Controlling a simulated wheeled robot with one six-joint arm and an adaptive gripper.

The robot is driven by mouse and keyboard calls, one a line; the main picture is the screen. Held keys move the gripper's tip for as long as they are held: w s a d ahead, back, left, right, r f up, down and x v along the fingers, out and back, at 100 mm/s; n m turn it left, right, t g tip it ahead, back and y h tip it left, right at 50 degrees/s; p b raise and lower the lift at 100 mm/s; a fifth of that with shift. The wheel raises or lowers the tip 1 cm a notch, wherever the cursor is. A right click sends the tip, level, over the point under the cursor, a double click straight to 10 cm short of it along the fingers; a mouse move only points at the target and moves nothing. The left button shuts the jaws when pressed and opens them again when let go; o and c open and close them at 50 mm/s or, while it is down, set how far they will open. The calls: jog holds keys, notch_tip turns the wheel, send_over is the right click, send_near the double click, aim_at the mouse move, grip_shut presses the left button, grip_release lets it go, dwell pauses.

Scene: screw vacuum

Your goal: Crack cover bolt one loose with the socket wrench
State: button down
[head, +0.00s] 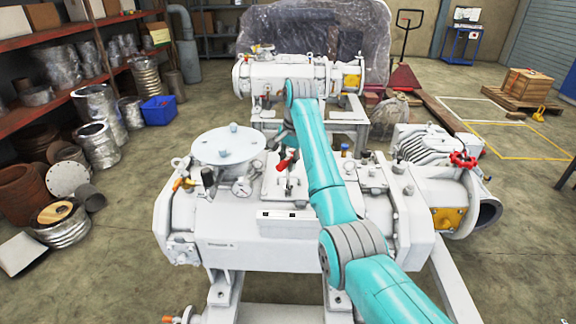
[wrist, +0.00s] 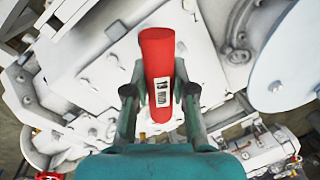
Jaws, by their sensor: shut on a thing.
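My gripper (wrist: 160,92) is shut on the red handle (wrist: 158,62) of the socket wrench, which bears a white "19 mm" label. One finger lies on each side of the handle. In the head view the red wrench handle (head: 287,162) shows small below my arm's end, above the middle of the white vacuum pump (head: 255,235). A pale plate (head: 287,184) lies beneath it on the pump's top. The wrench's socket end is hidden or too small to make out. I cannot tell which bolt is cover bolt one, nor whether the wrench touches any bolt.
A motor with a red valve wheel (head: 463,159) is at the right. A second pump (head: 300,75) stands behind.

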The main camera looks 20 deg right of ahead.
jog(key=shift+r, duration=1.6)
jog(key=shift+s, duration=0.1)
